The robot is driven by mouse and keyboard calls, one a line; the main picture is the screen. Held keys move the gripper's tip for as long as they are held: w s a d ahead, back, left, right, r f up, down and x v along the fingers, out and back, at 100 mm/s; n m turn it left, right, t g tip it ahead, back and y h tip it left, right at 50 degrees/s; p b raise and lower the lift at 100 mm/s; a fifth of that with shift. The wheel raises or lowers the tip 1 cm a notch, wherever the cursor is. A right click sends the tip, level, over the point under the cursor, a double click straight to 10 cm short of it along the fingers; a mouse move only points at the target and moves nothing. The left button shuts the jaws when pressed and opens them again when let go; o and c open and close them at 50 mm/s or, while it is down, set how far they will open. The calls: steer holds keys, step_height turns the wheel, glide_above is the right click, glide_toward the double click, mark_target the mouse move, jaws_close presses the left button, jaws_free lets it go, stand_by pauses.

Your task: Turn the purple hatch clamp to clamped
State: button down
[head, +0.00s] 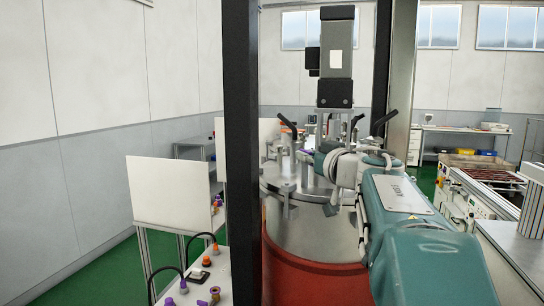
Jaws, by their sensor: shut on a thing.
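A steel vessel with a red lower body (310,275) stands in front of me, with a round metal lid (283,182) and several clamps around its rim. A small purple part, which looks like the purple hatch clamp (304,156), shows on the lid just left of my wrist. My teal arm reaches in from the lower right. My gripper (316,160) is at its far end, at the purple clamp, and is shut on it. My wrist hides most of the fingers and much of the clamp, so its exact angle cannot be told.
A dark upright post (240,150) stands left of the vessel, and another (382,70) behind it. A grey motor unit (336,60) rises above the lid. Black-handled levers (379,123) stick up near my wrist. A side table (205,285) with purple and orange knobs is at lower left.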

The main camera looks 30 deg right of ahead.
steer(key=c, duration=0.7)
jaws_free()
steer(key=s+a, duration=0.1)
steer(key=s, duration=1.1)
steer(key=shift+w+f, duration=0.1)
